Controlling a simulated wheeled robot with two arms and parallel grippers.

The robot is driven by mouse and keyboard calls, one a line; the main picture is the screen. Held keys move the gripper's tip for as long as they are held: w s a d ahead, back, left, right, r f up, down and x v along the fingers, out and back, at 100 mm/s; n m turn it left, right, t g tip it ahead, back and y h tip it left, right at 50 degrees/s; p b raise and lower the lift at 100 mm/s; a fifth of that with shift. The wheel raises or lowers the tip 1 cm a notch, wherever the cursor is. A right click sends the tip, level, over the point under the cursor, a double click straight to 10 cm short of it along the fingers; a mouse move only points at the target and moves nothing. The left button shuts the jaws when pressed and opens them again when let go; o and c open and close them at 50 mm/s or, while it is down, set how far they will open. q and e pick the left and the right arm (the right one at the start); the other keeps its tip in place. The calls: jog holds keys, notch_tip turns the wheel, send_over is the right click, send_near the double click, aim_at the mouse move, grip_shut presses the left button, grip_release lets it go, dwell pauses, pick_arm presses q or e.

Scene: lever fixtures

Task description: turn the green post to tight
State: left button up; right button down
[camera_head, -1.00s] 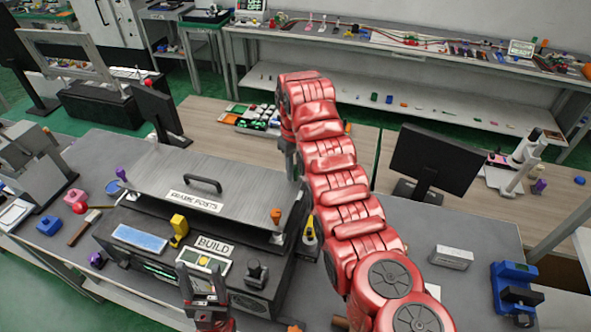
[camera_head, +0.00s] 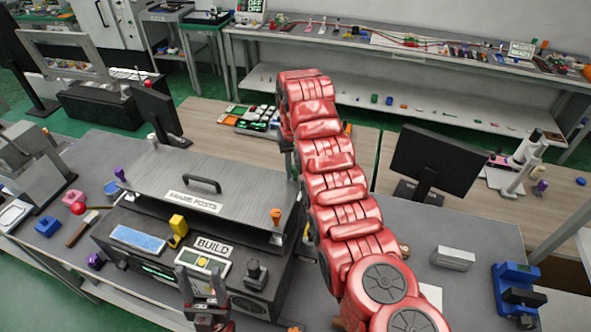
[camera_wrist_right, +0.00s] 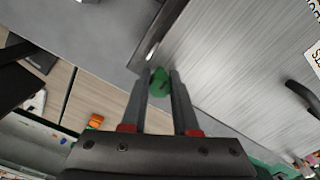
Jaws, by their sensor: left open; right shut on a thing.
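The green post (camera_wrist_right: 160,82) shows in the right wrist view, between the fingertips of my right gripper (camera_wrist_right: 160,90), beside a corner of the brushed metal plate. The gripper is shut on it. In the head view the post is hidden by my red right arm, and only a little of the right gripper (camera_head: 290,163) shows at the plate's far right corner. My left gripper (camera_head: 204,288) is open and empty at the bottom, in front of the BUILD panel. I cannot see any mark that tells how tight the post is.
The metal plate labelled FRAME POSTS (camera_head: 165,182) has a black handle (camera_head: 202,183). An orange post (camera_head: 276,216), a purple post (camera_head: 120,174) and a white post (camera_head: 152,139) stand at its other corners. A monitor (camera_head: 433,165) stands to the right.

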jog(key=shift+r, duration=0.1)
jog(key=c, duration=0.7)
grip_release()
notch_tip(320, 180, up, 9)
jog(key=p, duration=0.7)
jog(key=shift+r, duration=0.1)
jog(key=shift+r+p, duration=0.5)
jog(key=shift+r, duration=3.55)
jog(key=shift+s+f, duration=0.1)
